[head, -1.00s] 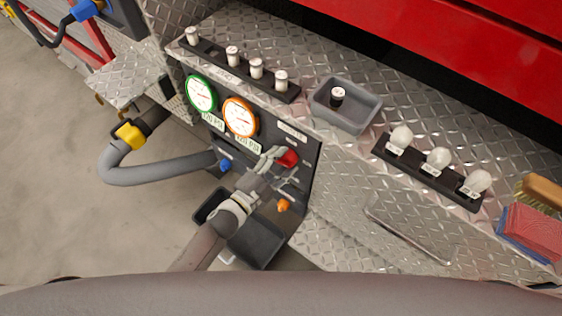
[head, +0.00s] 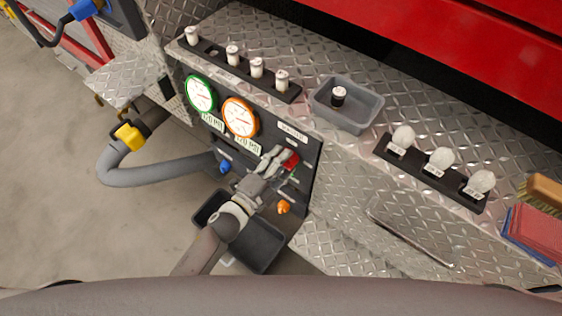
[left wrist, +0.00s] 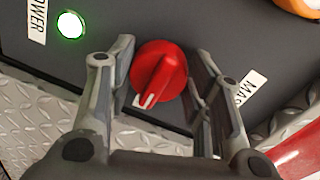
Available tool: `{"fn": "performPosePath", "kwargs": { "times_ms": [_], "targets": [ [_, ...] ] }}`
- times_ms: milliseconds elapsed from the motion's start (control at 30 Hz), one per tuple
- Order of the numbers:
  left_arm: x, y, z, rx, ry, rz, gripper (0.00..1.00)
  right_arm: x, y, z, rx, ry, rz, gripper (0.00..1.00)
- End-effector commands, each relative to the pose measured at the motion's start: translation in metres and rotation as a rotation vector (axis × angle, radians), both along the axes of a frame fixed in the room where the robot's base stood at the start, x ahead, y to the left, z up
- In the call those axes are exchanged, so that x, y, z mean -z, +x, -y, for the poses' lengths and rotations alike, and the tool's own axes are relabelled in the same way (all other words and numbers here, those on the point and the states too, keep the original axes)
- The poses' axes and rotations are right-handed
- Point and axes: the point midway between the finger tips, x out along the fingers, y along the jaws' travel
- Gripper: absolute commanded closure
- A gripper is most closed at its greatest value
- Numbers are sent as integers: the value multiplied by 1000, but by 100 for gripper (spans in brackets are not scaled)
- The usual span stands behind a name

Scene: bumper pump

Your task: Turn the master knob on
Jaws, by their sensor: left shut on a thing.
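The red master knob (head: 291,160) is on the dark pump panel (head: 305,150). In the left wrist view the knob (left wrist: 160,72) sits between the two fingers, its white pointer mark toward the bottom. A partly hidden label reading "MAS" is right of it. My left gripper (head: 281,158) reaches the knob from the lower left in the head view and is shut on it. In the left wrist view its fingers (left wrist: 160,85) flank the knob. My right gripper is not in view.
A lit green light (left wrist: 70,25) is by the POWER label. Two gauges (head: 220,105), a blue knob (head: 225,167) and an orange knob (head: 284,207) are near on the panel. A grey tray (head: 346,105) stands on the ledge above. A dark bin (head: 262,245) is below the arm.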

Motion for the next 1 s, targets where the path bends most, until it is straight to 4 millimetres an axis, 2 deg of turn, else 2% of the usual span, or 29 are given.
{"fn": "performPosePath", "kwargs": {
  "times_ms": [167, 200, 367, 767, 867, 1000],
  "targets": [
    [1, 0, 0, 1, 4, 1, 78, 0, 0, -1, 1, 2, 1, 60],
    [1, 0, 0, 1, 4, 1, 52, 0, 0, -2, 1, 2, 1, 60],
    [1, 0, 0, 1, 4, 0, 32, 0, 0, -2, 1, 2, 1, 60],
    [1, -4, -3, 1, 2, -1, 32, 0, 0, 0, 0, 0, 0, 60],
    [0, -15, -11, 0, 3, -3, 32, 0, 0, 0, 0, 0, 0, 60],
    [-2, -39, -28, 0, 4, -4, 32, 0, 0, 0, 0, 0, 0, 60]
  ]
}}
